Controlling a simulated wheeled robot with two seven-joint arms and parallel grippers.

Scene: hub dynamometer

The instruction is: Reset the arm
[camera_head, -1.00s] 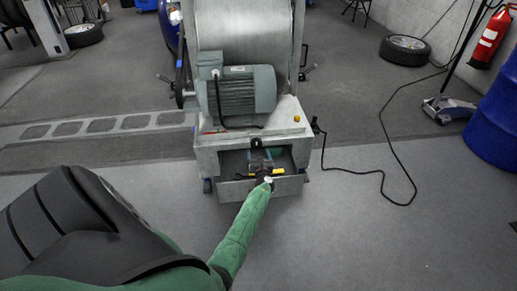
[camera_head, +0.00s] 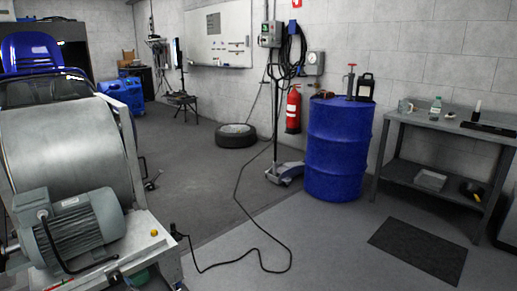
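No arm or gripper of mine shows in the head view now. The hub dynamometer (camera_head: 75,160) stands at the left, with a large grey drum and a grey motor (camera_head: 78,232) on its base. The base is cut off by the lower picture edge, and its front drawer is mostly out of view. The state of both grippers is hidden from this view.
A black cable (camera_head: 240,206) loops over the floor to the right of the dynamometer. A blue drum (camera_head: 336,150), a floor jack (camera_head: 285,174) and a tyre (camera_head: 236,136) stand further back. A grey workbench (camera_head: 440,123) is at the right, with a dark mat (camera_head: 420,249) before it. Open floor lies between.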

